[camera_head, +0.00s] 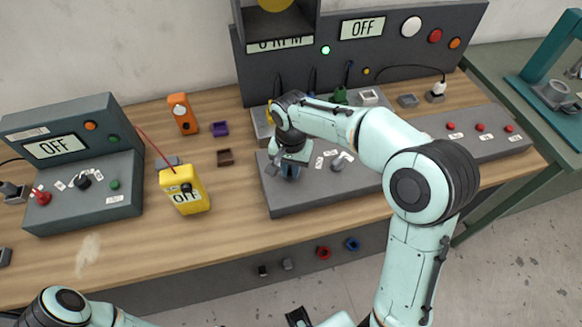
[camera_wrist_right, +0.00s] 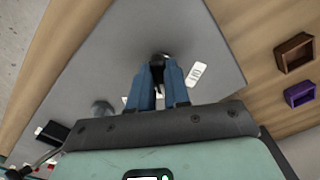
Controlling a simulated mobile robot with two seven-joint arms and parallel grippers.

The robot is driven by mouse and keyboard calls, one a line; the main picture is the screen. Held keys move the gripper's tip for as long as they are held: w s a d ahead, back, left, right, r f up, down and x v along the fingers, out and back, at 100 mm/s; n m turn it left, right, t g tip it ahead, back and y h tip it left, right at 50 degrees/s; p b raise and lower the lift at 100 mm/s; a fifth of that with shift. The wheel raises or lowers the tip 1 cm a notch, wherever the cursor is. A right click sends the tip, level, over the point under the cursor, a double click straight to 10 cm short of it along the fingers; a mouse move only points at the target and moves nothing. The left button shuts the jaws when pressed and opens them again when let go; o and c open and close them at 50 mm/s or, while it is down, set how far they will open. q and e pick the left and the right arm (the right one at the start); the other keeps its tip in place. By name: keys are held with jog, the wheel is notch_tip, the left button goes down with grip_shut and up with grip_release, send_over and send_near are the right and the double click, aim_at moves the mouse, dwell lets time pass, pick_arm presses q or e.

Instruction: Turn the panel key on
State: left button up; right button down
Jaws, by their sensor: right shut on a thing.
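The grey control panel (camera_head: 310,205) has a sloped top with white labels and a grey lever or knob (camera_head: 342,160). My right gripper (camera_head: 290,172) is down on the left part of this top. In the right wrist view, its blue fingers (camera_wrist_right: 158,88) are shut on a small dark key or knob (camera_wrist_right: 157,61) that stands up from the panel (camera_wrist_right: 130,50). A white label (camera_wrist_right: 196,74) lies beside it. The fingers hide most of the held part, so I cannot tell its turn angle.
The upright back panel (camera_head: 262,80) has an OFF display (camera_head: 362,28) and a lit green lamp (camera_head: 325,49). A yellow meter (camera_head: 185,190) reads OFF. A blue-grey console (camera_head: 85,190) at left also reads OFF. Purple (camera_head: 220,129) and brown (camera_head: 225,157) holders sit on the wooden bench.

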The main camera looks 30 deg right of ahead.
dwell(0.4)
jog(key=c, duration=1.1)
grip_release()
jog(key=shift+r, duration=0.1)
pick_arm(q)
jog(key=r+p, duration=0.1)
jog(key=w+r+p, duration=0.1)
jog(key=shift+w+r, duration=0.3)
pick_arm(e)
notch_tip(320, 180, up, 13)
jog(key=shift+r, duration=0.15)
pick_arm(q)
jog(key=shift+s, duration=0.15)
